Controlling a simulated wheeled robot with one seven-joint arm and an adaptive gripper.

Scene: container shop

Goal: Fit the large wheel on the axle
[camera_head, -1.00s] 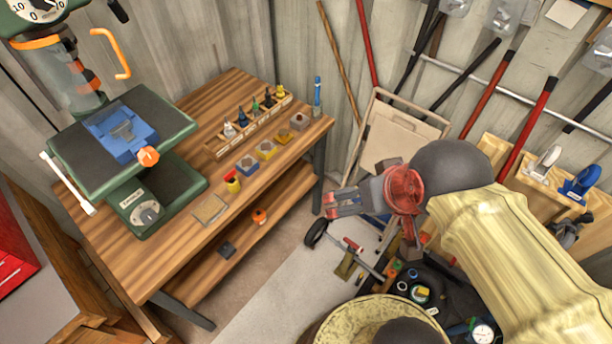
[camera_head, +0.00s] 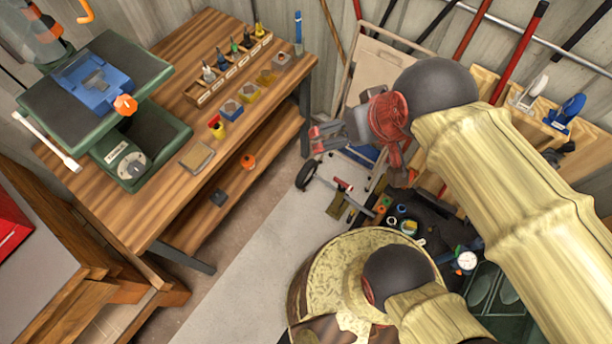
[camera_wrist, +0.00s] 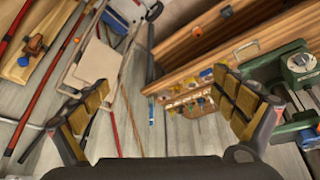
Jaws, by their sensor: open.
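My gripper (camera_head: 322,138) is raised in front of the folding hand cart and points left toward the workbench. In the wrist view, its two yellow-padded fingers (camera_wrist: 165,108) are wide apart with nothing between them. A dark round wheel (camera_head: 306,175) shows low beside the hand cart, below my gripper in the picture. I cannot tell whether it is the large wheel or a wheel of the cart. No axle can be made out with certainty. My arm hides part of the floor area on the right.
The wooden workbench (camera_head: 150,217) carries a green drill press (camera_head: 150,135), a rack of small tools (camera_head: 232,70) and small blocks. The beige hand cart (camera_head: 370,72) leans at the wall. Loose parts crowd a dark tray (camera_head: 437,238). The pale floor strip (camera_head: 262,235) looks clear.

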